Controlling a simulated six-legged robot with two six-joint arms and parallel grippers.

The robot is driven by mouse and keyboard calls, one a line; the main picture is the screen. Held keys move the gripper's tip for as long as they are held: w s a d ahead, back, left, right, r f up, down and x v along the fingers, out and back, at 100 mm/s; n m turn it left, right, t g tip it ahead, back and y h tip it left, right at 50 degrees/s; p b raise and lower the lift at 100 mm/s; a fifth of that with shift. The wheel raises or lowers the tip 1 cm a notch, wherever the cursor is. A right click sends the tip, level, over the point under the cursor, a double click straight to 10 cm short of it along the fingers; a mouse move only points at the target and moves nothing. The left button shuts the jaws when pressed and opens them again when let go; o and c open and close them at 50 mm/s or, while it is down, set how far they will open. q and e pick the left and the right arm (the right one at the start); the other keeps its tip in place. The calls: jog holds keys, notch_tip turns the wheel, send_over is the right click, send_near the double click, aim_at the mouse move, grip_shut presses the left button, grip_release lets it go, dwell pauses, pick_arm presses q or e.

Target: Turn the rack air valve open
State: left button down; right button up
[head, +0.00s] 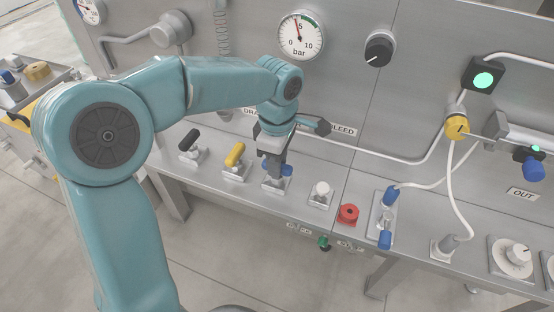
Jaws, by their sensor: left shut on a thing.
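My left arm comes in from the left, and my left gripper (275,172) points down over the row of valves on the shelf. It is shut on a valve with a blue handle (288,170), whose blue ends show on both sides of the fingers. The valve's pale base sits on the shelf below; the middle of the handle is hidden by the gripper. Which valve is the rack air valve I cannot read from a label. A pressure gauge (300,36) marked bar is on the panel above. My right gripper is not in view.
Left of the gripper stand a black-handled valve (189,141) and a yellow-handled valve (235,155). To its right are a white knob (321,188), a red knob (348,214) and a blue fitting (391,196). A black regulator knob (379,48) and a lit green lamp (483,80) are on the panel.

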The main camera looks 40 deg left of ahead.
pick_arm(q)
jog(key=shift+r, duration=0.1)
jog(key=c, duration=0.9)
grip_release()
notch_tip(320, 180, up, 16)
jog(key=p, duration=0.2)
jog(key=shift+r+p, duration=0.15)
jog(key=shift+p, duration=0.15)
jog(key=shift+s, duration=0.1)
